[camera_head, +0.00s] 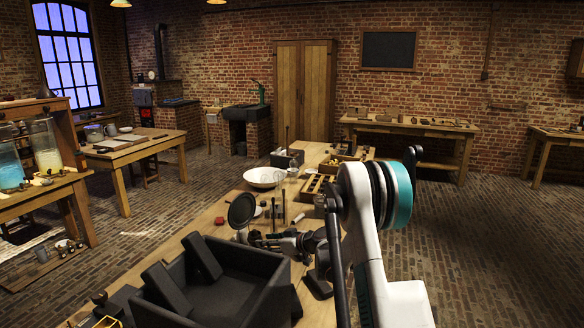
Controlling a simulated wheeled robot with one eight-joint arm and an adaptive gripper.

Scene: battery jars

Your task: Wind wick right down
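No wick or winding knob can be made out at this size. Small dark and metal items stand close together on the long wooden bench (222,192), and I cannot tell which of them carries a wick. A dark round disc (242,209) stands upright there on a thin stem. My gripper (262,240) seems to be the dark jointed shape low over the bench, just right of and below the disc. Its fingertips blend with dark items behind, so whether it touches anything, or is open or shut, is unclear.
A black open box (268,298) with leaning slabs fills the bench's near end. A white bowl (263,177), a small dark box (288,158) and a wooden compartment tray (316,187) stand farther back. Glass jars (43,146) stand on the left table. The brick floor right is clear.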

